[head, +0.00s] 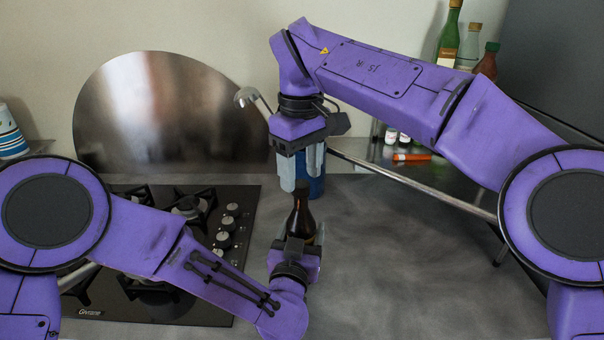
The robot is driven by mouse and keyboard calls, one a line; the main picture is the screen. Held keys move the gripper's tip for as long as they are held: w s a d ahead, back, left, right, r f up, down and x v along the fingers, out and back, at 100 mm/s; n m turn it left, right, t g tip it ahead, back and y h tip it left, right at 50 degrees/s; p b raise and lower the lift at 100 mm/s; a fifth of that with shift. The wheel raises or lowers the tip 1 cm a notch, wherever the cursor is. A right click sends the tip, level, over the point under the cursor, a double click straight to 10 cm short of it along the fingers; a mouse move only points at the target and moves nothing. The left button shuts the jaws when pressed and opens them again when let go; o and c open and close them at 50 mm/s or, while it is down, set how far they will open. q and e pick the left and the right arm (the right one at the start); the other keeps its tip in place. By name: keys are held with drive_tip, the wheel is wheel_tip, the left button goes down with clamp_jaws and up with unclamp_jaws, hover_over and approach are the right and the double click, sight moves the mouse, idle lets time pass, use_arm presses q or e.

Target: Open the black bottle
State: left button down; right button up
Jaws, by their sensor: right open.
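The black bottle (300,222) is dark with a slim neck and stands upright near the middle of the head view. My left gripper (302,240) is around its lower body and looks shut on it; the bottle's base is hidden behind the gripper. My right gripper (302,172) points down from above, with its two pale fingers apart on either side of the bottle's top (301,188). It is open. I cannot tell whether the fingers touch the cap.
A blue container (318,186) stands behind the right gripper. A black gas hob (240,200) lies at left, a round metal panel (165,115) behind it. Several bottles (447,38) and an orange-red item (411,157) are at back right. The grey counter (400,260) is clear at right.

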use_arm(q)
drive_tip(key=shift+s+f, duration=0.15)
drive_tip(key=shift+f, duration=0.25)
use_arm(e)
drive_tip(key=shift+f, duration=0.9)
